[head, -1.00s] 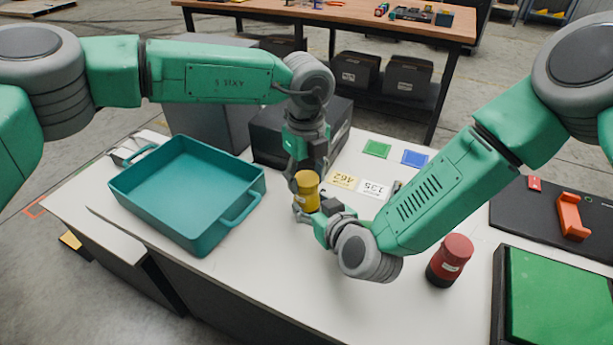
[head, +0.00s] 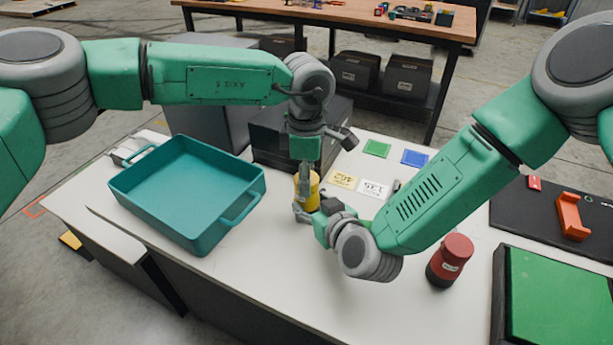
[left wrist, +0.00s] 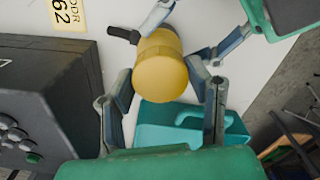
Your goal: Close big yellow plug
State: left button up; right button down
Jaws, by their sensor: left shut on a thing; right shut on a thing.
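The big yellow plug (head: 313,193) stands upright on the white table, right of the teal tote. It also shows in the left wrist view (left wrist: 160,72), from above. My left gripper (head: 307,180) reaches straight down over it and is shut on its upper part, with one finger on each side in the left wrist view (left wrist: 160,88). My right gripper (head: 310,212) comes in low from the right and is shut on the plug's lower part. My grippers and arm hide much of the plug, including its lower end.
The teal tote (head: 128,190) stands on the left, a dark case (head: 268,140) behind the plug. A red and black plug (head: 450,260) stands at right. Yellow (head: 344,180) and white (head: 373,189) labels and green (head: 377,148) and blue (head: 414,158) squares lie flat. The front table is clear.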

pick_arm(q)
jog(key=m, duration=0.6)
jog(key=shift+w+a+m, duration=0.1)
jog(key=shift+w+m, duration=0.05)
jog(key=shift+m, duration=0.25)
pick_arm(e)
jog(key=shift+s+f, duration=0.1)
pick_arm(q)
jog(key=m, duration=0.7)
jog(key=o, duration=1.3)
jog(key=shift+r, duration=0.15)
notch_tip(320, 180, up, 4)
jog(key=shift+r, duration=0.1)
jog(key=shift+c, duration=0.5)
